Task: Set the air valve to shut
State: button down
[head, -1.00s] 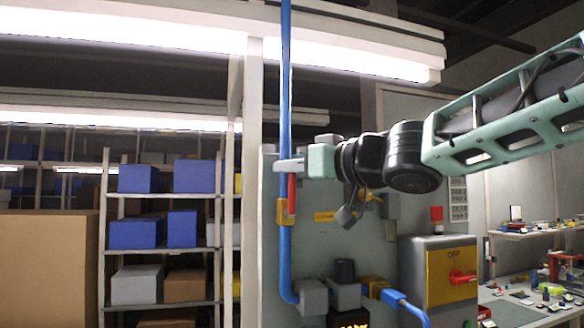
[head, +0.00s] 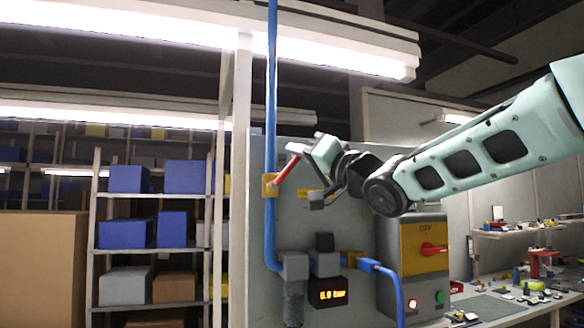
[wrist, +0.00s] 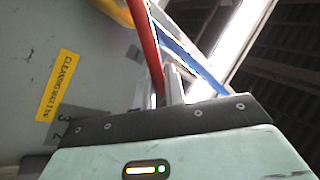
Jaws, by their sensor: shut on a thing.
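The air valve (head: 269,186) is a brass-yellow body on the vertical blue pipe (head: 272,90), left of centre in the head view. Its red lever (head: 287,171) leans up and to the right from the body, at a slant to the pipe, neither along it nor square across it. My gripper (head: 299,150) is shut on the lever near its upper end. In the wrist view the red lever (wrist: 148,45) runs down to my fingers (wrist: 173,85), which partly hide its end. The blue pipe (wrist: 190,58) passes behind them.
A grey panel carries a lit pressure display (head: 332,295), its first digit hard to read. Right of it stands a switch box (head: 424,255) with a red knob. Shelves with boxes (head: 126,234) stand at left. A cluttered bench (head: 505,305) is at right.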

notch_tip(320, 180, down, 7)
jog(key=d+m+t+h+b, duration=0.3)
jog(key=m+t+h+b, duration=0.4)
jog(key=m+b, duration=0.9)
jog(key=shift+w+r+m+t+h+b, duration=0.2)
jog(key=shift+w+m+t+h+b, duration=0.25)
jog(key=shift+h, duration=0.15)
jog(key=c, duration=1.5)
grip_release()
jog(key=shift+c, duration=0.2)
